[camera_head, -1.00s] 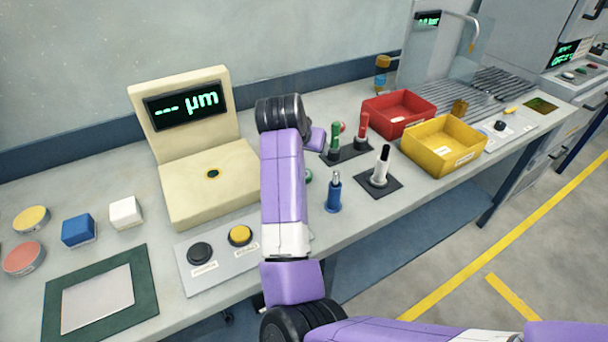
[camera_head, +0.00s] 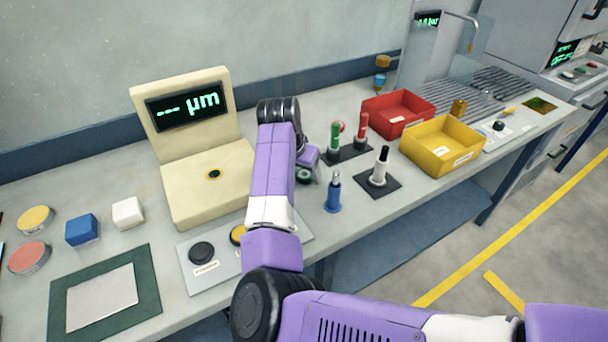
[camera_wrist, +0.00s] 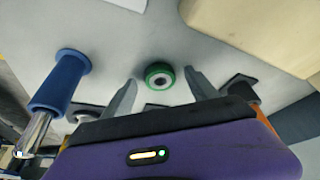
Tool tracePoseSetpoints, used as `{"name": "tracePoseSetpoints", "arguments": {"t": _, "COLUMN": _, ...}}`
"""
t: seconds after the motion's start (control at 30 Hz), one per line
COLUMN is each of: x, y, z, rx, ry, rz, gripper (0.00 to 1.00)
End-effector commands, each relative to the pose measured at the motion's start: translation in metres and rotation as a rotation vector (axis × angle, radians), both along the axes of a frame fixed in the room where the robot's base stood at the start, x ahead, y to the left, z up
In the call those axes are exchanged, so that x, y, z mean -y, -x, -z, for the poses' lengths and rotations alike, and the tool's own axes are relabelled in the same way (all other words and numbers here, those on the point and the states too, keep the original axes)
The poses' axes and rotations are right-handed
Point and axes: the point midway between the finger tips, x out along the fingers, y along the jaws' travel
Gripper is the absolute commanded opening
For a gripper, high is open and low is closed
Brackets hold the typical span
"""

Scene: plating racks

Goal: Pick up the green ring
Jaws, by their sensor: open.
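The green ring (camera_wrist: 159,75) lies flat on the grey bench, with a pale, dark-centred middle. In the wrist view it sits between the lines of my two spread fingertips, with a gap on each side. My gripper (camera_wrist: 160,82) is open and empty. In the head view the ring (camera_head: 304,174) shows small, just below my purple gripper body (camera_head: 308,156), between the beige gauge and the blue post. My fingers are hard to make out there, and their height above the ring is unclear.
A blue post with a metal tip (camera_head: 334,192) stands close right of the ring. The beige gauge (camera_head: 205,190) is to the left. Red (camera_head: 397,127) and yellow (camera_head: 441,165) bins stand further right.

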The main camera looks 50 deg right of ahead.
Motion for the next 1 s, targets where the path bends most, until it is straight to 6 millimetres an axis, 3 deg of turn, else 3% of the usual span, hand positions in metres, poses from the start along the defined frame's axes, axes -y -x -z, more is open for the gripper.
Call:
{"name": "tracePoseSetpoints", "arguments": {"t": 0.27, "x": 0.002, "y": 0.0, "z": 0.004, "rx": 0.0, "ry": 0.0, "rz": 0.0, "gripper": 0.68}}
{"name": "tracePoseSetpoints", "arguments": {"t": 0.57, "x": 0.001, "y": 0.0, "z": 0.004, "rx": 0.001, "ry": 0.0, "rz": 0.0, "gripper": 0.11}}
{"name": "tracePoseSetpoints", "arguments": {"t": 1.0, "x": 0.002, "y": -0.001, "z": -0.007, "rx": 0.003, "ry": 0.001, "rz": 0.0, "gripper": 0.1}}
